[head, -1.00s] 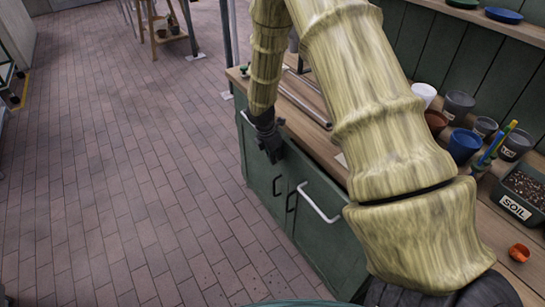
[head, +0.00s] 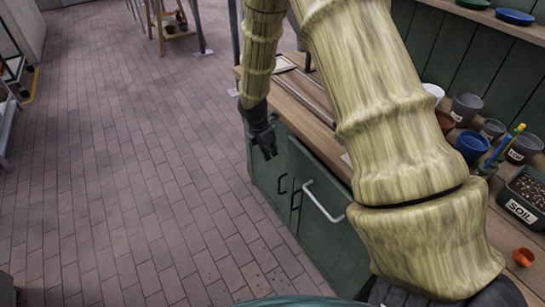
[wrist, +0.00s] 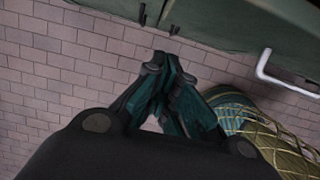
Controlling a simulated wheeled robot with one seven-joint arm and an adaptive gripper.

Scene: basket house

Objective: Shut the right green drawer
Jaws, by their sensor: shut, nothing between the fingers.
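The green cabinet (head: 322,250) stands under the wooden worktop at the right of the head view. A pale bar handle (head: 322,203) is on its upper front, to the right, and shows in the wrist view (wrist: 284,80). I take this as the right green drawer's handle; my arm covers part of that front, and I cannot tell how far the drawer stands out. My gripper (head: 267,154) is shut and empty, pointing down by the cabinet's left front, left of the pale handle and apart from it. Its closed fingers (wrist: 158,68) show over the floor in the wrist view.
Two dark handles (head: 289,192) sit lower on the cabinet front. The worktop (head: 290,98) carries several pots, a soil tray (head: 522,197) and a small orange pot (head: 523,257). The brick floor (head: 130,190) left of the cabinet is clear. A wooden stand (head: 172,22) is at the back.

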